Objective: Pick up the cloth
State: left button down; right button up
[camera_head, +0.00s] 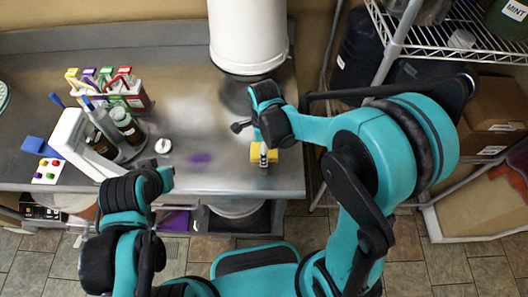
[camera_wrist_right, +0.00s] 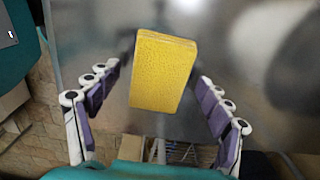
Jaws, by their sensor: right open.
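The cloth looks like a yellow, thick, sponge-like block (camera_head: 256,155) near the front right edge of the steel counter. In the right wrist view the yellow cloth (camera_wrist_right: 163,72) lies between the two spread fingers, with gaps on both sides. My right gripper (camera_head: 264,156) is over it in the head view, partly covering it. In the wrist view my right gripper (camera_wrist_right: 160,120) is open and holds nothing. My left arm is folded at the lower left of the head view; I cannot make out its gripper.
The steel counter (camera_head: 200,125) has free room left of the cloth. A large white cylinder (camera_head: 248,35) stands behind. A wire shelf (camera_head: 460,40) and boxes (camera_head: 495,112) are at the right.

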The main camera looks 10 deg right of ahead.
jog(key=c, duration=1.1)
jog(key=shift+r, duration=0.1)
notch_tip(320, 180, up, 4)
jog(key=shift+r+p, duration=0.1)
jog(key=shift+p, duration=0.9)
jog(key=s+d+r+p, duration=0.3)
jog(key=s+d+r, duration=0.3)
jog(key=d, duration=0.3)
jog(key=shift+s+r, duration=0.35)
jog(key=shift+s, duration=0.55)
jog(key=shift+a, duration=0.1)
